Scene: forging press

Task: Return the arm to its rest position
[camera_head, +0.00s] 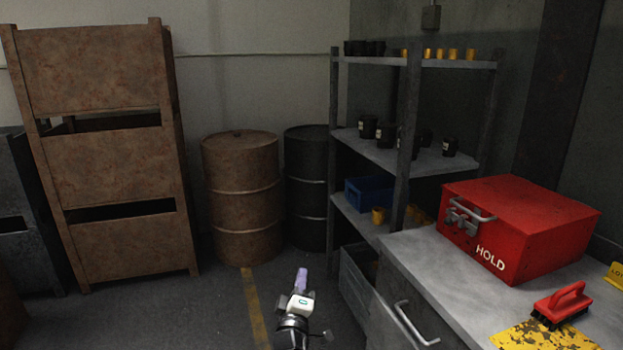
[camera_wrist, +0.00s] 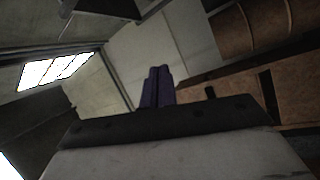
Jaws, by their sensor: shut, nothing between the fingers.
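My gripper (camera_head: 301,277) shows at the bottom middle of the head view, with purple fingers above a white wrist body. It points up and away, over the floor left of the grey workbench (camera_head: 400,258). In the wrist view the two purple fingers (camera_wrist: 157,80) lie side by side, closed together with nothing between them. Nothing touches the gripper in either view. Most of my arm below the wrist is outside the head view.
On the bench are a red HOLD box (camera_head: 525,228), a red-handled brush (camera_head: 562,304) and a yellow plate (camera_head: 520,338). Shelving (camera_head: 410,152) stands behind it. Rusty crates (camera_head: 110,155) and drums (camera_head: 242,197) stand further back. The floor (camera_head: 200,310) to the left is clear.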

